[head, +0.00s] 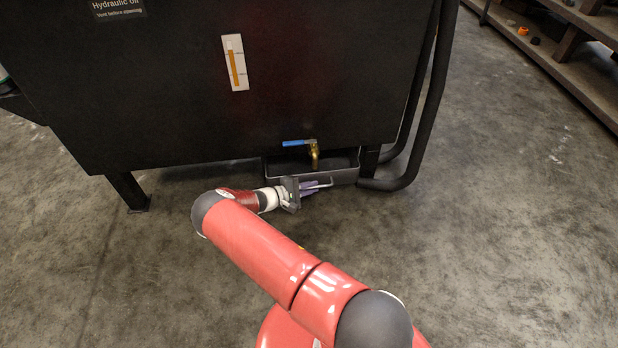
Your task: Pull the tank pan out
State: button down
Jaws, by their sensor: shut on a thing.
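The tank pan (345,177) is a dark open tray on the floor under the front edge of the black hydraulic oil tank (200,110). It sits below the brass drain valve (314,155) with its blue lever. A pale bar handle (326,184) runs along the pan's front. My gripper (308,188) is at the pan's front and is shut on this handle. The fingertips are small in view, and my wrist partly hides the pan's left front. The back of the pan is in the tank's shadow.
A tank leg (127,190) stands at the left and another (369,160) close to the pan's right. Thick black hoses (425,115) curve down to the floor beside the pan. A shelf (570,60) stands at the upper right. The concrete floor in front is clear around my arm.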

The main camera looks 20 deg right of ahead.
jog(key=s+a+p, duration=0.4)
jog(key=s, duration=1)
jog(key=shift+s+a, duration=0.15)
jog(key=shift+s, duration=0.15)
jog(key=c, duration=1.5)
grip_release()
jog(key=v, duration=0.7)
jog(key=shift+a+b, duration=0.4)
jog(key=shift+r, duration=0.15)
